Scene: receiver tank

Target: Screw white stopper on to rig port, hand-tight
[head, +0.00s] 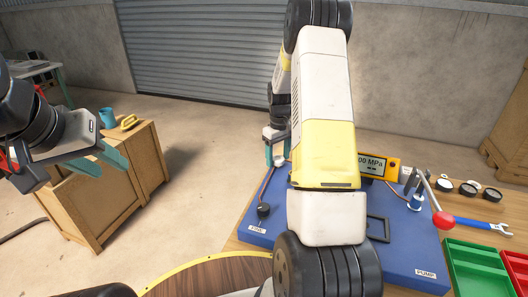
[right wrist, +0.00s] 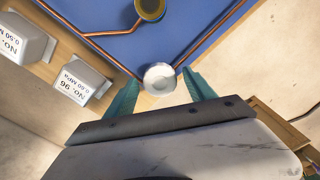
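The white stopper (right wrist: 160,78) is a round pale cap at the corner of the blue rig board (right wrist: 205,28), where copper pipes meet. It also shows small in the head view (head: 280,162). The port is hidden beneath it. My right gripper (right wrist: 161,79) has its teal fingers on either side of the stopper, with a narrow gap visible on each side, so it looks open around it. In the head view my right gripper (head: 277,150) is at the board's far left corner. My left gripper (head: 112,168) is open and empty, away to the left.
A digital gauge (head: 378,167) and a red-knobbed pump lever (head: 442,219) stand on the board's right. Green (head: 478,268) and red trays and a blue wrench (head: 485,225) lie further right. Grey labelled blocks (right wrist: 82,80) sit beside the board. A wooden crate (head: 100,205) stands left.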

